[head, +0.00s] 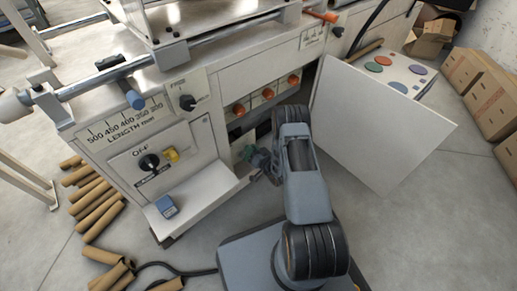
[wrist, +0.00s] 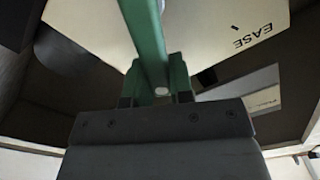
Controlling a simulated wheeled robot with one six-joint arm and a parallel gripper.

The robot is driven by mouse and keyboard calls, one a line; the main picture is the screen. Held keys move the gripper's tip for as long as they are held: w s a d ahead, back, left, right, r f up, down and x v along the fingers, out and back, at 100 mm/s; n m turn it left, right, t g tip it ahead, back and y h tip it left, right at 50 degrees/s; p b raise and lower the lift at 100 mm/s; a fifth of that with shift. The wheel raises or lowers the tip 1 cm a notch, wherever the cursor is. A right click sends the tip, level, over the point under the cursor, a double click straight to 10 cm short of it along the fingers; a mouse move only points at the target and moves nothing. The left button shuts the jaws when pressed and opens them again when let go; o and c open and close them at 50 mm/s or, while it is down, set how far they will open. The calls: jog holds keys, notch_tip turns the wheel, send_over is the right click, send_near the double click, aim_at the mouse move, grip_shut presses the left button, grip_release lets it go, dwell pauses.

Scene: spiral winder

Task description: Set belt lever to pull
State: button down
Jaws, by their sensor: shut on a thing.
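The belt lever, a green bar (wrist: 146,35), runs from the top of the wrist view down to my gripper (wrist: 157,92). My gripper is shut on it. In the head view my gripper (head: 259,168) is low at the front of the machine, below the orange knobs, and the green lever (head: 249,152) shows small beside it. A cream plate with a label ending in "EASE" (wrist: 253,36) lies behind the lever in the wrist view. A second, partly readable label (wrist: 267,103) is on a pale plate at lower right. The lever's pivot is hidden.
An open white panel (head: 380,120) stands to the right. Cardboard tubes (head: 95,205) lie on the floor at left. Boxes (head: 490,105) stand at far right.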

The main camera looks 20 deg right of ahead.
dwell(0.5)
jog(key=c, duration=1)
grip_release()
jog(key=shift+s+d, duration=0.1)
jog(key=p+v, duration=0.4)
jog(key=v, duration=0.9)
jog(key=shift+s, duration=0.25)
jog(key=shift+d, duration=0.1)
